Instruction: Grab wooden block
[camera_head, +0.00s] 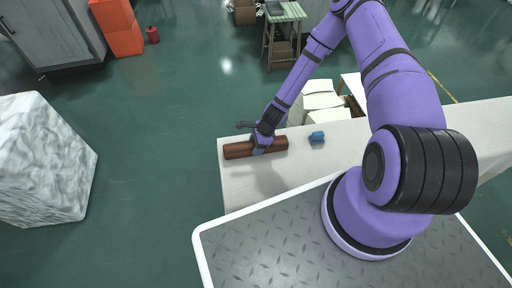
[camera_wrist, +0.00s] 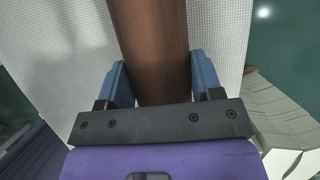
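The wooden block (camera_head: 237,151) is a long reddish-brown bar lying flat near the left end of the white table. In the wrist view the block (camera_wrist: 150,45) runs from the top edge down between the fingers. My gripper (camera_head: 258,150) is at the block from above, about the middle of its length. In the wrist view the blue fingers of my gripper (camera_wrist: 162,80) stand on both sides of the block. The left finger is close to the block and the right finger is close to its right side. Small gaps seem to show, and contact is not clear.
A small blue object (camera_head: 317,138) lies on the white table (camera_head: 330,157) to the right of the block. White boxes (camera_head: 322,100) stand behind the table. The table's left end is close to the block. Green floor (camera_head: 150,170) is open to the left.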

